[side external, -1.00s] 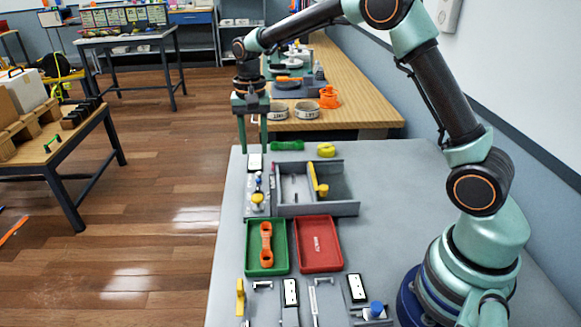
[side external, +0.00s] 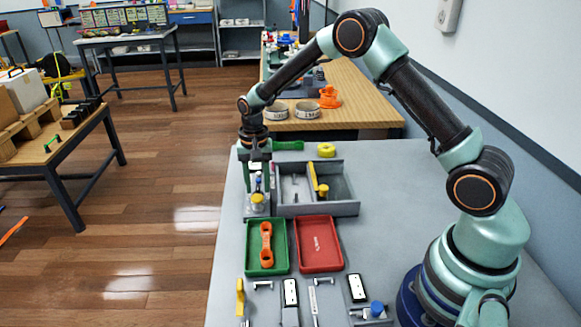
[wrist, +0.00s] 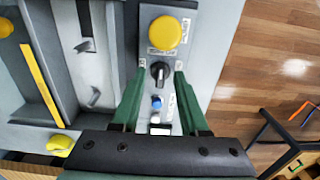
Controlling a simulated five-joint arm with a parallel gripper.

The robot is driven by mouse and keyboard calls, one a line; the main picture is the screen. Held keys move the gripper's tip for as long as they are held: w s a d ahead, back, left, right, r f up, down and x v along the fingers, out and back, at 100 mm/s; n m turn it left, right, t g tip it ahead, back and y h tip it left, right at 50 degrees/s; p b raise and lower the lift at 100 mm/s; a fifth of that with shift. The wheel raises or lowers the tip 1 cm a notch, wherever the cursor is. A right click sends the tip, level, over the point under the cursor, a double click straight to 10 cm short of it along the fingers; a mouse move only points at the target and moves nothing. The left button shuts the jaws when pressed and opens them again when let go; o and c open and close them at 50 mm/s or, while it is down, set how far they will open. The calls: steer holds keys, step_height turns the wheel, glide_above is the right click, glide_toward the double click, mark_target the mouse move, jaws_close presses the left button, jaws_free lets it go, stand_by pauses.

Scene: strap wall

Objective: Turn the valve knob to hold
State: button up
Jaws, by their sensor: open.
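A light-grey control panel (wrist: 198,40) stands at the left edge of the grey table and carries a black knob (wrist: 160,72), which looks like the valve knob. Small white labels surround the knob; their print is too small to read. A large yellow button (wrist: 166,33) is beyond it, and a small blue-and-white control (wrist: 156,102) is on the near side. My gripper (wrist: 160,70) is open, with its green fingertips on either side of the black knob in the picture. I cannot tell whether they touch it. In the side view my gripper (side external: 256,196) hangs over the panel, partly hiding it.
A grey divided tray (side external: 340,208) with a yellow bar (side external: 318,180) stands right beside the panel. Green (side external: 252,262) and red (side external: 320,246) trays lie nearer. Latches and a blue knob (side external: 376,308) are at the front.

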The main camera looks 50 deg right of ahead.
steer(key=shift+c, duration=0.3)
jaws_close()
steer(key=shift+n, duration=0.4)
steer(key=n, duration=0.3)
steer(key=shift+n, duration=0.3)
steer(key=n, duration=0.4)
steer(key=shift+n, duration=0.3)
steer(key=n, duration=0.4)
steer(key=shift+n, duration=2.5)
